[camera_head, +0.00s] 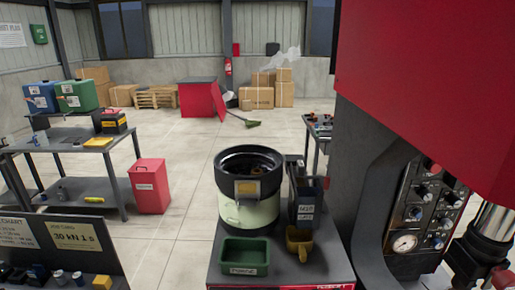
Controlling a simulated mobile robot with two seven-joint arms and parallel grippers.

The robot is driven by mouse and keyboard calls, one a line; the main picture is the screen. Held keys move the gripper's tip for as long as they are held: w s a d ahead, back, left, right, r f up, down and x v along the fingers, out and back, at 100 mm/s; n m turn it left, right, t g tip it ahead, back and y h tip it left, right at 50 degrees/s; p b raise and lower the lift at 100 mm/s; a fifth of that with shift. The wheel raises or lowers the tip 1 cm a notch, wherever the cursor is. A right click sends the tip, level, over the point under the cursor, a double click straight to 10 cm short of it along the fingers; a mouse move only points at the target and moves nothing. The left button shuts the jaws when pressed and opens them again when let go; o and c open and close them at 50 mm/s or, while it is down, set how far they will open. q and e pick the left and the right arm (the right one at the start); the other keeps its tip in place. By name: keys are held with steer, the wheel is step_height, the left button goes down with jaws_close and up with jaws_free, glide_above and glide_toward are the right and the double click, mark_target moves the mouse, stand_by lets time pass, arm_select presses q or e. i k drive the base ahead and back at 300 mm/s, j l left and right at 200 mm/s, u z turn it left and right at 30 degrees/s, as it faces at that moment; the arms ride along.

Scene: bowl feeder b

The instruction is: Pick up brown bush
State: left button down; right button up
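I cannot make out a thing that is clearly a brown bush. A dark round bowl (250,162) on a pale drum (249,212) stands on a dark stand near the middle, and its inside is too dark to read. A brownish-yellow small container (299,242) sits to the right of the drum's foot. Several small parts, among them a grey cylinder (59,277), lie on the bench at the lower left; their kind is too small to tell. Neither of my grippers can be made out in this view.
A green bin (245,256) and a dark labelled bin (305,203) stand beside the drum. A red machine (430,80) with a control panel (419,210) fills the right side. A red bin (149,185) stands by a grey table (85,143). Floor is free behind the drum.

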mark_target(255, 172)
steer(key=j+z, duration=0.35)
steer(key=j, duration=0.4)
steer(key=j+z, duration=0.35)
steer(key=j, duration=0.4)
steer(key=i+j+z, duration=0.5)
steer(key=j, duration=0.15)
steer(key=i+j+z, duration=0.2)
steer(key=j, duration=0.2)
steer(key=i+j+z, duration=0.1)
steer(key=j+z, duration=0.15)
steer(key=j, duration=0.15)
steer(key=i+j+z, duration=0.1)
steer(key=j+z, duration=0.15)
steer(key=j, duration=0.15)
steer(key=j+z, duration=0.25)
steer(key=j, duration=0.25)
steer(key=i+j+z, duration=0.15)
steer(key=j+z, duration=0.35)
steer(key=j, duration=0.55)
steer(key=j+z, duration=0.45)
steer(key=j, duration=0.55)
steer(key=i+j, duration=0.1)
steer(key=i, duration=0.35)
steer(key=l+z, duration=0.05)
